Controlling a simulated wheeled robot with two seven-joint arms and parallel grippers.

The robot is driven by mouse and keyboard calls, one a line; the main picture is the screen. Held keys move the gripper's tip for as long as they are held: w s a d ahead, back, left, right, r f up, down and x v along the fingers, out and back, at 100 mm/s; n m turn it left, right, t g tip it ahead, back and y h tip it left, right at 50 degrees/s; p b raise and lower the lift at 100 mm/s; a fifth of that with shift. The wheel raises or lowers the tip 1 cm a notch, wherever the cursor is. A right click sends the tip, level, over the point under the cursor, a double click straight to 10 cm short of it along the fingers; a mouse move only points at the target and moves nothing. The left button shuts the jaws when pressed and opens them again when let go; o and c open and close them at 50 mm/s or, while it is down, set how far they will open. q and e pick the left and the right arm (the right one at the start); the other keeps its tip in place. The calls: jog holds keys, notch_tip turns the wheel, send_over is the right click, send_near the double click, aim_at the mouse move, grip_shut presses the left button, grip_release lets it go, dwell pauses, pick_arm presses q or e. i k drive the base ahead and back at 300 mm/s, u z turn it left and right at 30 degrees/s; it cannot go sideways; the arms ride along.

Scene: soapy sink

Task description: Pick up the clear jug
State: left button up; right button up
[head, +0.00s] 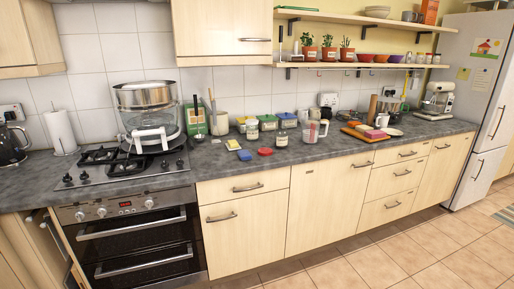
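A clear jug (311,134) with a handle on its right side stands upright on the dark grey countertop (222,170), right of the middle of the head view. It looks like a measuring jug and is small in the picture, so I cannot tell whether anything is in it. Neither of my grippers can be made out in the head view.
Lidded tubs (287,120) and jars stand left of the jug. A red lid (265,151) lies in front of them. A wooden board (362,133) is to the right. A large steamer (148,115) stands by the gas hob (90,174). The floor in front of the cabinets is clear.

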aim_at(310, 126)
jog(key=z, duration=0.05)
jog(key=i, duration=2.1)
